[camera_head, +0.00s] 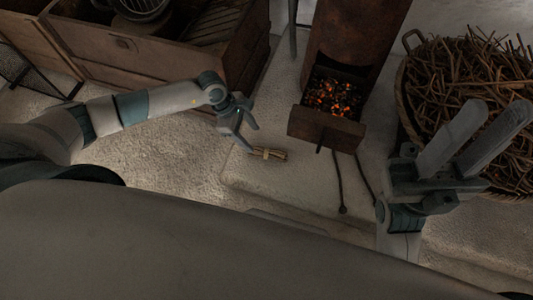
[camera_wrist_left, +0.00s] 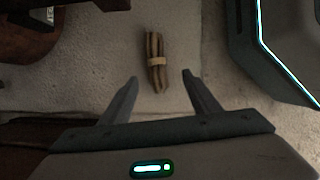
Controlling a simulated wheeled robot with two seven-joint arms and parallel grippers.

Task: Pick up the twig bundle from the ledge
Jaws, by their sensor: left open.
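The twig bundle (camera_head: 268,154) is a small bunch of brown sticks with a pale band around its middle. It lies on the pale stone ledge (camera_head: 255,180) in front of the stove. In the left wrist view the bundle (camera_wrist_left: 156,62) lies lengthwise, just beyond and between the two fingertips. My left gripper (camera_head: 249,138) is open and empty, beside the bundle's left end and apart from it; its fingers also show in the left wrist view (camera_wrist_left: 160,77). My right gripper (camera_head: 500,125) is at the right, with its two fingers apart and nothing between them.
A rusty stove with an open drawer (camera_head: 326,130) of glowing embers stands just behind the bundle. Dark iron rods (camera_head: 339,185) lie right of it. A large basket of twigs (camera_head: 470,75) stands at the right. A wooden cabinet (camera_head: 150,60) is at the back left.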

